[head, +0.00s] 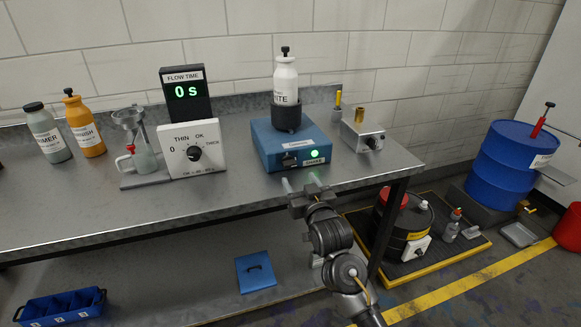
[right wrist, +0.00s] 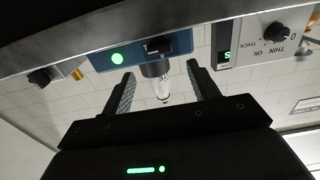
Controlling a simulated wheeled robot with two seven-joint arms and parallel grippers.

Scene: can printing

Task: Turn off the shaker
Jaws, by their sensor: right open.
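The shaker (head: 268,146) is a blue box on the steel bench, with a white bottle (head: 286,82) upright in a black holder (head: 287,117) on top. Its front has a small black switch (head: 289,160) and a lit green lamp (head: 314,154). In the right wrist view, which is upside down, the switch (right wrist: 156,46) and lamp (right wrist: 117,58) also show. My right gripper (head: 300,182) is open and empty just in front of and below the shaker's front, apart from it. Its fingers (right wrist: 160,75) stand either side of the bottle in the wrist picture. My left gripper is not in view.
The bench (head: 222,205) front edge lies close to my right gripper. A white dial panel (head: 180,161) and flow-time display (head: 185,91) stand left of the shaker. A grey box with a knob (head: 362,137) stands right. Drums stand on the floor at right.

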